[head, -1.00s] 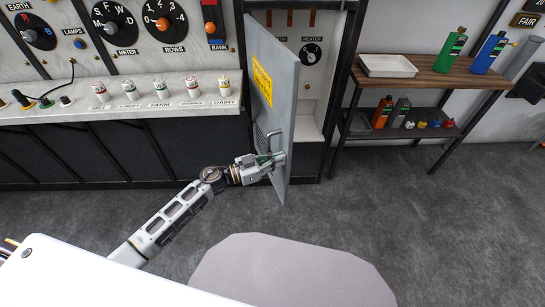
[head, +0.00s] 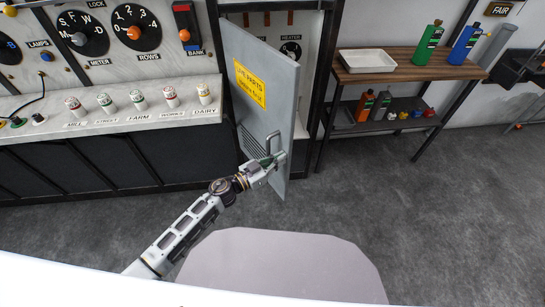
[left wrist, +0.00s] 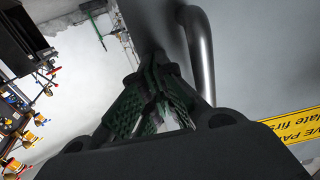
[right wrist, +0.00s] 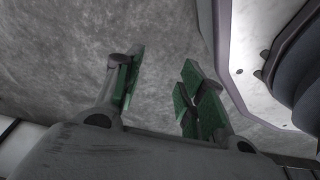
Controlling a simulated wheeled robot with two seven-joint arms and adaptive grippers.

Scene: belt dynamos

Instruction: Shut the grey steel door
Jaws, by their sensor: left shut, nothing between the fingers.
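The grey steel door (head: 257,95) with a yellow warning label (head: 262,86) stands ajar, hinged on its left side and swung out from the cabinet opening. Its bar handle (head: 273,143) is on the face toward me, low near the free edge. My left gripper (head: 274,162) is shut and empty at the handle's lower end, close to the door face. In the left wrist view, the handle (left wrist: 201,50) runs just right of the fingertips (left wrist: 158,68); contact cannot be told. My right gripper (right wrist: 158,88) is open and empty over grey floor.
The cabinet opening (head: 306,75) behind the door shows a dial. A switchboard counter (head: 110,118) stands to the left. A wooden shelf (head: 393,70) with bottles and a white tray (head: 367,61) stands to the right. Floor right of the door is clear.

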